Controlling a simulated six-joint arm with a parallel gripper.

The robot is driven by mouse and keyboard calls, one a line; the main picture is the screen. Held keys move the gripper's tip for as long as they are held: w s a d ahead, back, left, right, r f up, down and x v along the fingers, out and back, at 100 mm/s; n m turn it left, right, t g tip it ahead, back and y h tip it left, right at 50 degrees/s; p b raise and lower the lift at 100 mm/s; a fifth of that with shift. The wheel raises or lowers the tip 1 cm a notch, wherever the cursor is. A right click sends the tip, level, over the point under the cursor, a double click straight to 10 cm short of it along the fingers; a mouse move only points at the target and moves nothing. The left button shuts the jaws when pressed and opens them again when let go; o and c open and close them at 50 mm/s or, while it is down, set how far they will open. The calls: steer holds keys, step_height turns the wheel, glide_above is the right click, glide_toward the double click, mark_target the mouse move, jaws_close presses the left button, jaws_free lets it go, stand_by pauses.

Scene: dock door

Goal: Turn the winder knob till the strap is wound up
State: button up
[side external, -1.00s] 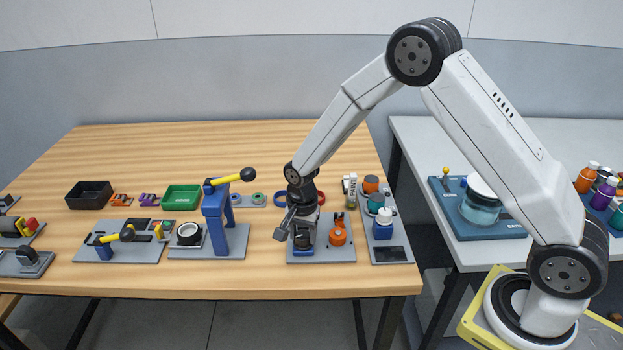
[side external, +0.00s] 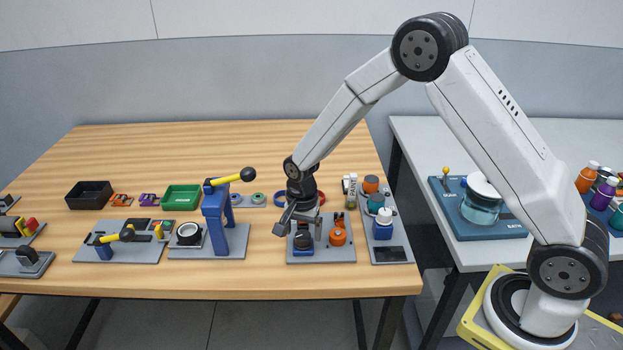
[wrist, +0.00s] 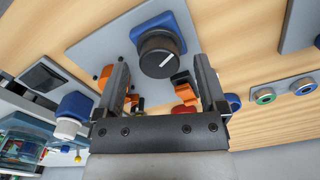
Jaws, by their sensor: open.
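The winder knob (side external: 302,241) is black and sits on a blue base on a grey plate. An orange round part (side external: 338,236) stands on the same plate, right of the knob. I cannot make out the strap clearly.
A blue press with a yellow handle (side external: 228,178) stands left of the plate. A plate with a white-capped blue bottle (side external: 383,224) is close on the right. A green tray (side external: 181,198) and a black tray (side external: 89,195) lie further left. The front table edge is clear.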

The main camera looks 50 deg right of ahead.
mark_target(303, 234)
steer(key=shift+r, duration=3.3)
steer(key=n, duration=1.9)
steer(key=shift+n, duration=0.3)
steer(key=n, duration=0.5)
steer(key=shift+w+n, duration=0.1)
steer(key=shift+n, duration=0.2)
steer(key=shift+f, duration=0.15)
